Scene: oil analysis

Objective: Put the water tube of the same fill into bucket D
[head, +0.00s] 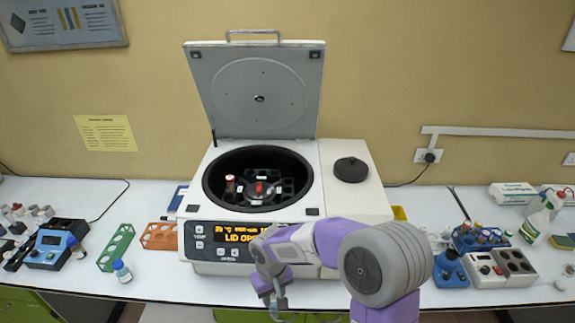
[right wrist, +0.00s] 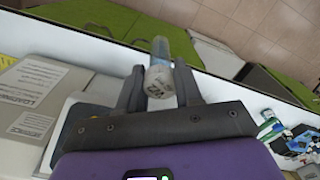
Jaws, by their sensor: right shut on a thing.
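My right gripper (head: 276,302) is low in front of the centrifuge (head: 205,215). In the right wrist view the right gripper (right wrist: 157,90) is shut on a capped tube (right wrist: 158,72), with its pale marked cap towards the camera and its bluish body beyond. I cannot read its fill. The centrifuge lid (head: 258,95) stands open and the display reads "LID OPEN". Inside the bowl are a dark rotor with a red centre (head: 260,188) and several buckets. A tube with a red-and-white top (head: 230,182) stands on the rotor's left side. The bucket letters are too small to read. My left gripper is out of view.
Left of the centrifuge are a green rack (head: 116,247), an orange rack (head: 159,236), a small bottle (head: 122,271) and a blue device (head: 57,248). The right wrist view shows the bench edge beside the gripper.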

